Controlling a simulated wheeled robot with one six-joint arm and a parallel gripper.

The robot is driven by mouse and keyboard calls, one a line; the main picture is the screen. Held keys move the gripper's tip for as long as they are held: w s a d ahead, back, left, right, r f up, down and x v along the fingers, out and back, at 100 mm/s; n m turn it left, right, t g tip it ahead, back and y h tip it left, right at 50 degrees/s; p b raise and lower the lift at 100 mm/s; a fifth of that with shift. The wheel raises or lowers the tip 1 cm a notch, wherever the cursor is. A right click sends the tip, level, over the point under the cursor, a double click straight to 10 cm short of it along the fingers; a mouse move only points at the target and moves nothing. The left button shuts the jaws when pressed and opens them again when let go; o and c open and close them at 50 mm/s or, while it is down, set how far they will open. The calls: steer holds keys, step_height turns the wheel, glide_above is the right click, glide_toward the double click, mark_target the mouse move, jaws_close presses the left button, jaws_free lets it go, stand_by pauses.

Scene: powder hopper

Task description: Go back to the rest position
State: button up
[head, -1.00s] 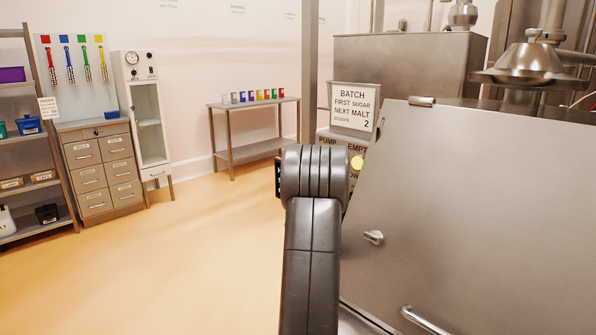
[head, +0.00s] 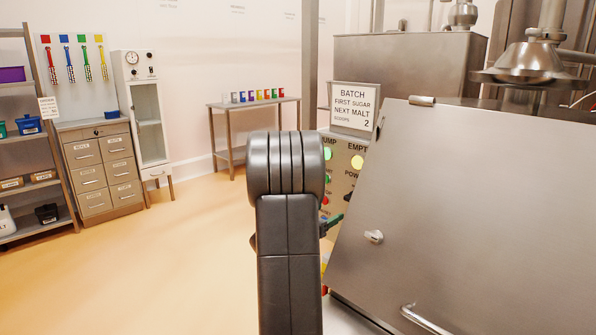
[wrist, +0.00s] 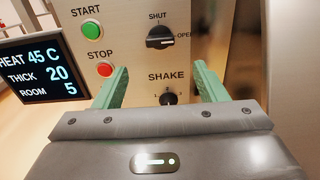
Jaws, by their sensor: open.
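My gripper (wrist: 160,69) is open, its two green fingers apart with nothing between them. It faces a control panel (wrist: 135,55) with a green START button (wrist: 92,30), a red STOP button (wrist: 106,69), a black SHUT/OPEN knob (wrist: 160,37) and a black SHAKE knob (wrist: 169,97). The SHAKE knob shows between the fingers; I cannot tell whether they touch the panel. The SHUT/OPEN knob's white mark points right, towards OPEN. In the head view my arm hides most of the gripper, and only a bit of green (head: 334,222) shows beside the panel.
A large steel hopper door (head: 470,200) stands close on the right. A batch sign (head: 353,108) tops the panel. A display (wrist: 42,70) reads heat 45 C, thick 20, room 5. A table (head: 255,103) with coloured cups stands behind. The floor at left is clear.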

steer(key=shift+n, duration=0.5)
steer(key=p+x, duration=0.1)
steer(key=x, duration=0.4)
steer(key=p+x, duration=0.1)
steer(key=x, duration=0.5)
steer(key=shift+d+r+p, duration=0.1)
steer(key=shift+r+p, duration=0.15)
steer(key=shift+p, duration=0.1)
steer(key=n+p, duration=0.4)
steer(key=p, duration=0.4)
steer(key=n+p, duration=0.4)
steer(key=p, duration=0.3)
steer(key=b, duration=0.3)
glide_toward(349, 199)
steer(key=shift+v, duration=1.55)
steer(key=shift+f, duration=0.15)
